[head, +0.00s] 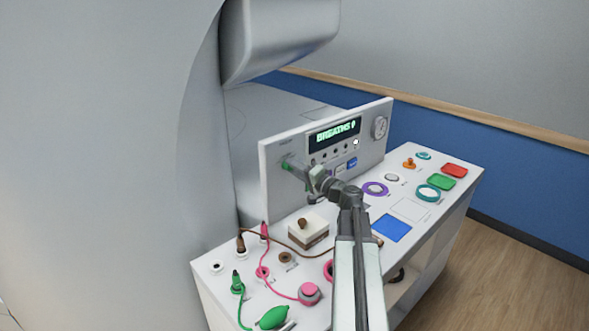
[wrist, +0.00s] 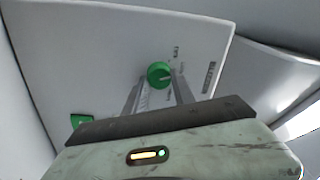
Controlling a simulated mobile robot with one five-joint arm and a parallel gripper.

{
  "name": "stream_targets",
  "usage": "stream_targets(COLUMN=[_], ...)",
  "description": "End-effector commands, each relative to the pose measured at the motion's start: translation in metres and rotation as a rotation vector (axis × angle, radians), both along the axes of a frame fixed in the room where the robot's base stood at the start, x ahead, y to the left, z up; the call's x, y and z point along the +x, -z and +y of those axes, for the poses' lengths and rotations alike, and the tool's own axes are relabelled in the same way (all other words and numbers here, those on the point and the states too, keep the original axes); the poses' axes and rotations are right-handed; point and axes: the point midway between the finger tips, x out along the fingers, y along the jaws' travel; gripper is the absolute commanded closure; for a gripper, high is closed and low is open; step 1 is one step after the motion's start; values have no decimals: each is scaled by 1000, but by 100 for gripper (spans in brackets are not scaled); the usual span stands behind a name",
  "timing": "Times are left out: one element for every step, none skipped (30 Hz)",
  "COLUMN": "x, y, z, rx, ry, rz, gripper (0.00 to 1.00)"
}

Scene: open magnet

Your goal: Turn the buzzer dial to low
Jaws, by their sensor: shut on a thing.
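The buzzer dial is a round green knob (wrist: 159,74) on the pale upright panel (wrist: 110,40). In the wrist view it sits between my two fingers, with small dark lettering to its right that is too small to read. My gripper (wrist: 160,88) reaches the panel and is shut on the green dial. In the head view my gripper (head: 291,167) is at the left part of the panel (head: 275,150), and a bit of the green dial (head: 285,165) shows at the fingertips. The dial's exact setting cannot be read.
The panel has a display (head: 335,131) reading "BREATHS 0" and a gauge (head: 380,127). Below stand a white-and-brown box (head: 308,233), a green bulb (head: 273,318), a pink knob (head: 309,293) and cables. A blue square (head: 391,228) and coloured rings lie right of my arm.

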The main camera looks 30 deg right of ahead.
Motion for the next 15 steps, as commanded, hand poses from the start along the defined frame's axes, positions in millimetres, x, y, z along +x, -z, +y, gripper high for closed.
stream_targets(x=[0,0,0,0,0,0,0,0,0,0,0,0,0,0,0], y=[0,0,0,0,0,0,0,0,0,0,0,0,0,0,0], z=[0,0,-1,-1,-1,-1,-1,0,0,0,0,0,0,0,0], rx=[0,-1,-1,-1,-1,-1,-1,-1,-1,-2,-2,-2,-2,-2,-2], ry=[1,1,1,1,1,1,1,1,1,1,1,1,0,0,0], rz=[0,-1,-1,-1,-1,0,-1,-1,-1,-1,-1,-1,0,0,0], gripper=[100,100,100,100,67,56,48,48,48,48,48,48,48,48,48])
